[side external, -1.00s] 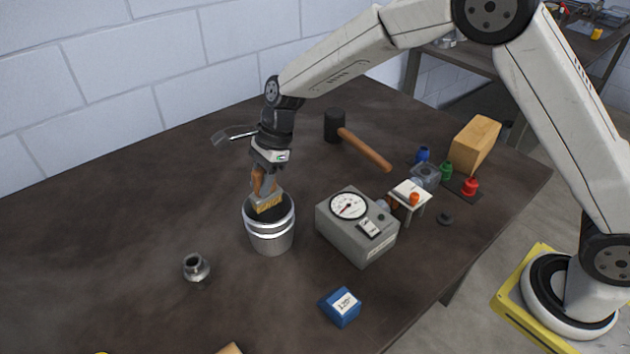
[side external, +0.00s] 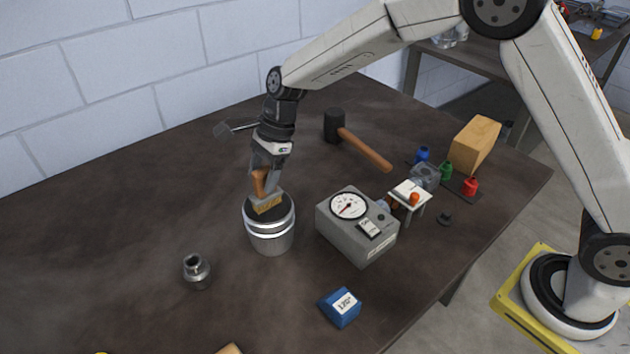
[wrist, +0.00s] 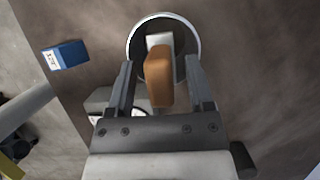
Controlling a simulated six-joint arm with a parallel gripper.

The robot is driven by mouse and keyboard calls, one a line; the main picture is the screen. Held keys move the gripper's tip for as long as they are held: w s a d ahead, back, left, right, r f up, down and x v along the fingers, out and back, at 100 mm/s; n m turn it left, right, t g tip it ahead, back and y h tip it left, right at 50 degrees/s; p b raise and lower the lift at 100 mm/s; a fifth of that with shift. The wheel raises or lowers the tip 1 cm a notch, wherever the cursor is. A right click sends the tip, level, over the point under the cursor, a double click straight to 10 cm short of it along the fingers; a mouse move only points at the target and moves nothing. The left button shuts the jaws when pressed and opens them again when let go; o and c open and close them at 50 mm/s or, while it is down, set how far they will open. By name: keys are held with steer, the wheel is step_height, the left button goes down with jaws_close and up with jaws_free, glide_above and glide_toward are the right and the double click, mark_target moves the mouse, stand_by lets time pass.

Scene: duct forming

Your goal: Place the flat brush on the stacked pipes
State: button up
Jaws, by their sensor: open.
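The flat brush has a brown handle (side external: 258,184) and pale bristles (side external: 267,205). It is at the top opening of the stacked pipes (side external: 270,238), a silver cylinder with a bright band; its bristles are over the dark top, and I cannot tell exactly what bears them. My gripper (side external: 266,188) is just above the pipes, around the handle. In the wrist view the gripper (wrist: 160,82) is open, with one finger on each side of the brush handle (wrist: 159,70) and gaps showing. The pipe rim (wrist: 131,33) circles the brush there.
A grey gauge box (side external: 357,228) stands close right of the pipes. A small metal fitting (side external: 196,269) and a blue block (side external: 341,307) are in front. A mallet (side external: 358,143) lies behind. The table's left side is clear.

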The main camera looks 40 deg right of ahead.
steer(key=v, duration=1)
steer(key=shift+d+r, duration=0.2)
steer(key=s+d+f+n+t+h, duration=0.1)
steer(key=s+d+f+n+h, duration=0.1)
steer(key=s+d+f+n, duration=0.3)
steer(key=s+d+f+n+t+h, duration=0.1)
steer(key=s+d+f+n, duration=0.4)
steer(key=s+d+n, duration=0.6)
steer(key=s+n+h, duration=0.1)
steer(key=s+n, duration=0.1)
steer(key=s, duration=0.3)
steer(key=shift+s+t, duration=0.2)
steer(key=shift+t, duration=0.1)
